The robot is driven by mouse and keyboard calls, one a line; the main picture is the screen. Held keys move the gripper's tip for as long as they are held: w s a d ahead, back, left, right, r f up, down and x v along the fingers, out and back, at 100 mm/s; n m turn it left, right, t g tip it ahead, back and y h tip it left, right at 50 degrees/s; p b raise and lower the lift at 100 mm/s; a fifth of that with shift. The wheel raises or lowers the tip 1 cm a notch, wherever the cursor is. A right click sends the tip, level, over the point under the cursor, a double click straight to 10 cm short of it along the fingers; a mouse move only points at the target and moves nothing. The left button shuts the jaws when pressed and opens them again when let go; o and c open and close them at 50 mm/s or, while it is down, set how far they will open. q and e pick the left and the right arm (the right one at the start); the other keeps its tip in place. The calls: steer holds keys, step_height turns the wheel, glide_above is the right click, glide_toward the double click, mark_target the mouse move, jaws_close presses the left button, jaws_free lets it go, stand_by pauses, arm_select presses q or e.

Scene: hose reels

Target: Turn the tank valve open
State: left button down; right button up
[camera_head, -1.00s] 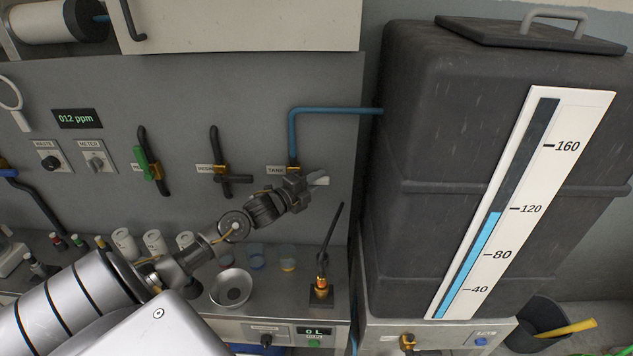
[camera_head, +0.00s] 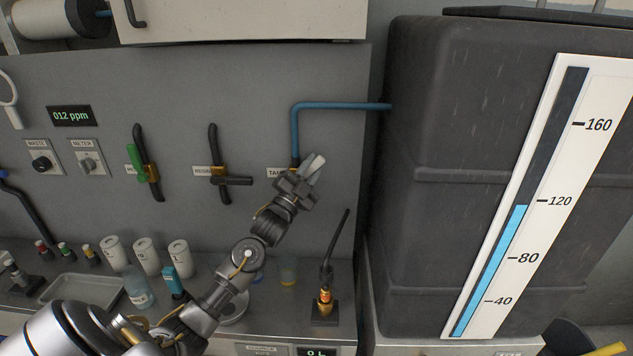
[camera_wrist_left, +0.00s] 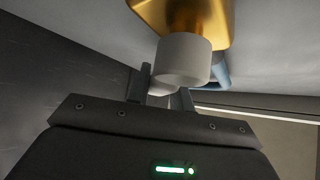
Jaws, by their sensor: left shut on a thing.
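The tank valve is on the grey wall panel at the lower end of the blue pipe (camera_head: 294,130), by a partly covered label. Its pale handle (camera_head: 314,168) slants up and to the right past my gripper. My left gripper (camera_head: 304,180) is at the valve, shut on the handle, and covers most of the valve body. In the left wrist view the brass valve body (camera_wrist_left: 190,18) and a pale round stub (camera_wrist_left: 182,60) are just ahead of the fingers (camera_wrist_left: 165,95). The exact grip on the handle is partly hidden. My right gripper is not in view.
A large dark tank (camera_head: 460,140) with a level gauge (camera_head: 515,220) reading near 120 stands at the right. Other wall valves, one green-handled (camera_head: 135,160), one black-handled (camera_head: 228,180), are to the left.

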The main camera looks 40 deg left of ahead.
arm_select(q)
steer(key=n+y+b, duration=0.1)
steer(key=n+y, duration=0.1)
steer(key=a+n+t+y+b, duration=0.1)
steer(key=n+y, duration=0.1)
steer(key=n, duration=0.1)
steer(key=s+r+n+y+b, duration=0.1)
steer(key=n+y, duration=0.1)
steer(key=n, duration=0.1)
steer(key=shift+s+a+t+y, duration=0.1)
steer(key=shift+a+t+y, duration=0.2)
steer(key=shift+a, duration=0.1)
steer(key=shift+s+a+r+n+g+y+b, duration=0.15)
steer(key=shift+a+n+g+y+b, duration=0.3)
steer(key=shift+n+y, duration=1.15)
steer(key=shift+s+a+r+n+g+y+b, duration=0.1)
steer(key=shift+s+a+n+g+y+b, duration=0.3)
steer(key=shift+n+y, duration=1.2)
steer(key=shift+s+a+r+n+g+y+b, duration=0.15)
steer(key=shift+n+g+y, duration=0.5)
steer(key=shift+n+y, duration=0.95)
steer(key=shift+a+n+h, duration=0.1)
steer(key=shift+n+h, duration=0.2)
steer(key=shift+n, duration=0.1)
steer(key=c, duration=1.2)
jaws_free()
steer(key=shift+c, duration=0.2)
